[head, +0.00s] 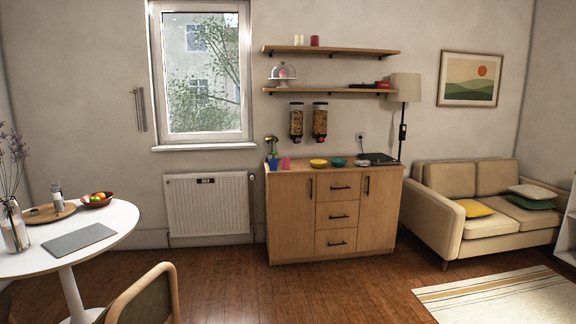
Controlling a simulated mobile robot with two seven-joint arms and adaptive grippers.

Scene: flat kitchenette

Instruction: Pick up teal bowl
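The teal bowl (338,162) is small in the head view. It sits on top of the wooden sideboard (292,206), right of a yellow bowl (318,163) and left of a small pale item (362,163). Neither of my grippers shows in the head view, and the sideboard is across the room from me.
A round white table (122,222) with a chair (146,297) stands at the near left. A beige sofa (486,225) and a striped rug (500,300) are at the right. Wooden floor (330,290) lies clear before the sideboard. Two shelves (330,50) hang above it.

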